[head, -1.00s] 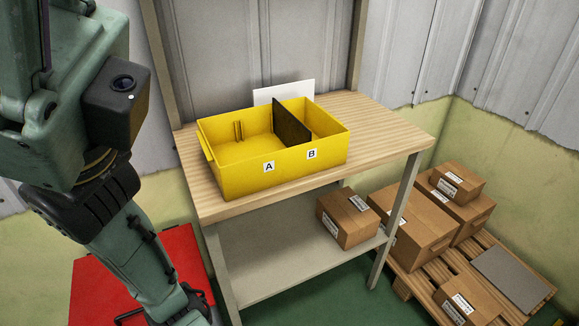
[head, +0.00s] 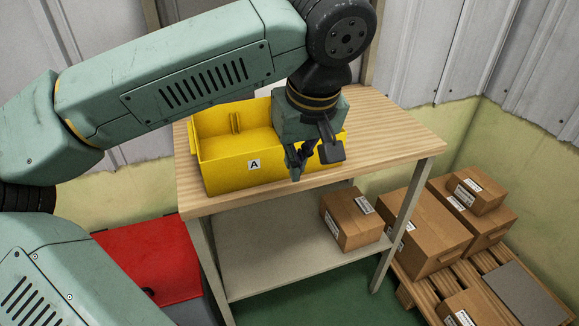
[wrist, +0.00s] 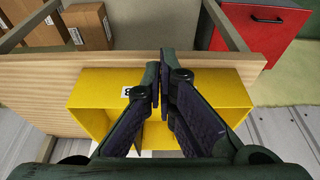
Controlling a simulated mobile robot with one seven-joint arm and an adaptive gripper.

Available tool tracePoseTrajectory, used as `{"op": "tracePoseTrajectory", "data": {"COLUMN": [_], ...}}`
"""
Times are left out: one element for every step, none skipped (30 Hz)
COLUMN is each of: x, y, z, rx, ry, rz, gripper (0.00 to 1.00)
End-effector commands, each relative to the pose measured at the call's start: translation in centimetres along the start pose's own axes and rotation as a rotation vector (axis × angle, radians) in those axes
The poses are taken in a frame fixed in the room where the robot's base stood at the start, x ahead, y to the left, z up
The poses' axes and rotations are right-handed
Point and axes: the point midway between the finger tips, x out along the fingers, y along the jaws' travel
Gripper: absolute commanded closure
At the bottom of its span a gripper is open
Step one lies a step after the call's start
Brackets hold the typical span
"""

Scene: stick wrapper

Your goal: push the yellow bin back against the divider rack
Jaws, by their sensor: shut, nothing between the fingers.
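The yellow bin (head: 225,168) sits on the wooden bench top, with label A showing on its front wall. My gripper (head: 297,172) is in front of the bin's right part and hides label B and the inner divider in the head view. In the wrist view, the bin (wrist: 233,92) lies beneath my gripper (wrist: 159,78), whose fingers are shut and empty. I cannot tell whether the fingers touch the front wall. I cannot make out a divider rack; my arm covers most of the area behind the bin.
The wooden bench top (head: 405,130) has free room right of the bin. A carton (head: 352,218) stands on its lower shelf. More cartons (head: 425,232) stand on a pallet at the right. A red cabinet (head: 150,262) is at the lower left.

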Motion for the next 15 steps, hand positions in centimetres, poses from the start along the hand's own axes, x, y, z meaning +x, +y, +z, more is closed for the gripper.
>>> {"op": "tracePoseTrajectory", "data": {"x": [0.5, 0.9, 1.6, 2.1, 2.7, 3.5, 4.2, 4.8, 5.7, 6.4, 7.0, 7.8, 8.5, 9.0, 9.5], "y": [0.0, 0.0, 0.0, 0.0, 0.0, 0.0, 0.1, 0.1, 0.1, 0.1, 0.1, 0.1, 0.2, 0.2, 0.2], "z": [0.0, 0.0, 0.1, 0.1, 0.1, 0.1, 0.1, 0.2, 0.1, 0.2, 0.2, 0.1, 0.2, 0.2, 0.0], "rx": [0.000, 0.000, 0.001, 0.001, 0.000, 0.001, 0.001, 0.001, 0.000, 0.000, 0.001, 0.000, 0.000, 0.000, -0.001], "ry": [-0.002, -0.003, -0.004, -0.005, -0.005, -0.006, -0.005, -0.007, -0.006, -0.006, -0.007, -0.006, -0.007, -0.006, -0.006], "rz": [0.000, 0.001, 0.002, 0.003, 0.003, 0.003, 0.004, 0.005, 0.005, 0.006, 0.006, 0.006, 0.006, 0.007, 0.007], "gripper": [1.00, 1.00, 1.00, 1.00, 1.00, 1.00, 1.00, 1.00, 1.00, 1.00, 1.00, 1.00, 1.00, 1.00, 1.00]}}
